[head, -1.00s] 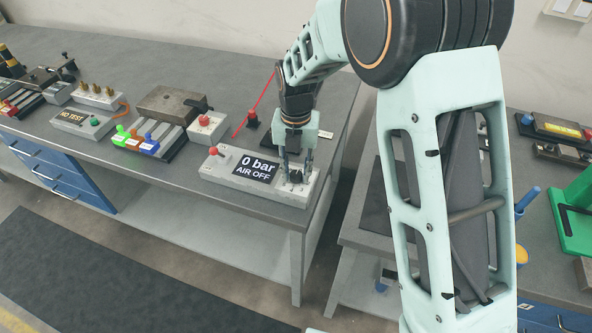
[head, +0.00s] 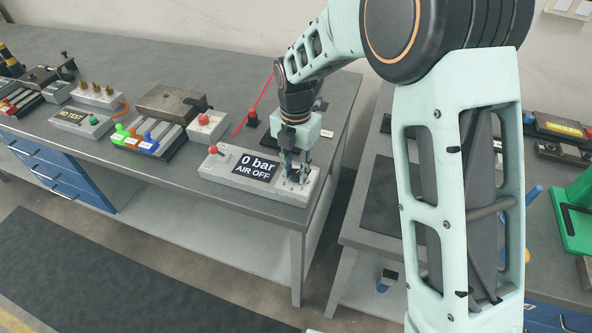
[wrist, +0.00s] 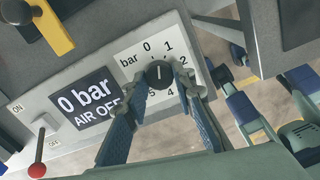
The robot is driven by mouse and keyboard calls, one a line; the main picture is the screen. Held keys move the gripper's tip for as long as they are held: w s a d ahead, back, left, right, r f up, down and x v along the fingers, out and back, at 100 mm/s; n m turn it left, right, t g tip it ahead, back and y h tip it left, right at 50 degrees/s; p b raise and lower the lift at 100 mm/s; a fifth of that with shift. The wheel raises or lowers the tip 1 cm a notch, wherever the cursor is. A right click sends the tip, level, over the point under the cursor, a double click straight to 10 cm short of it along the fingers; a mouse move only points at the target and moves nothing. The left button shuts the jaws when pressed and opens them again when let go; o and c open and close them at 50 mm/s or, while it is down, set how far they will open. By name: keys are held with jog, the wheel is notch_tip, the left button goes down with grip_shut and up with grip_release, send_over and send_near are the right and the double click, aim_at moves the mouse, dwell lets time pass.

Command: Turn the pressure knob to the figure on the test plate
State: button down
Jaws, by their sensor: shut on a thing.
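The pressure knob (wrist: 160,73) is a small dark round knob with a pale pointer line. It sits on a white dial plate (wrist: 132,58) marked "bar", with 0, 1, 2, 4 and 5 readable around it. My gripper (wrist: 160,76) is shut on the knob from both sides. In the head view my gripper (head: 295,178) stands over the right end of the grey control box (head: 222,176), and the knob is mostly hidden by the fingers. The display (head: 255,167) reads "0 bar AIR OFF". The test plate's figure cannot be read in either view.
A red-knobbed lever (head: 213,150) stands left of the display, beside an "ON" label in the wrist view. A small white box with a red button (head: 204,120) and a clamping fixture (head: 168,105) stand behind. The bench front edge is close to the control box.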

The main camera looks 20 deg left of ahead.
jog(key=m, duration=0.5)
jog(key=shift+m+b, duration=0.3)
jog(key=shift+b, duration=0.05)
jog(key=m, duration=0.4)
jog(key=shift+w+b, duration=0.1)
jog(key=shift+b, duration=0.2)
jog(key=m, duration=0.6)
jog(key=shift+a+b, duration=0.1)
jog(key=shift+b, duration=0.3)
jog(key=m, duration=0.4)
jog(key=shift+w, duration=0.1)
jog(key=m+b, duration=0.1)
jog(key=m, duration=1.9)
jog(key=shift+d+m+p, duration=0.2)
jog(key=shift+m+p, duration=0.1)
jog(key=shift+p, duration=0.05)
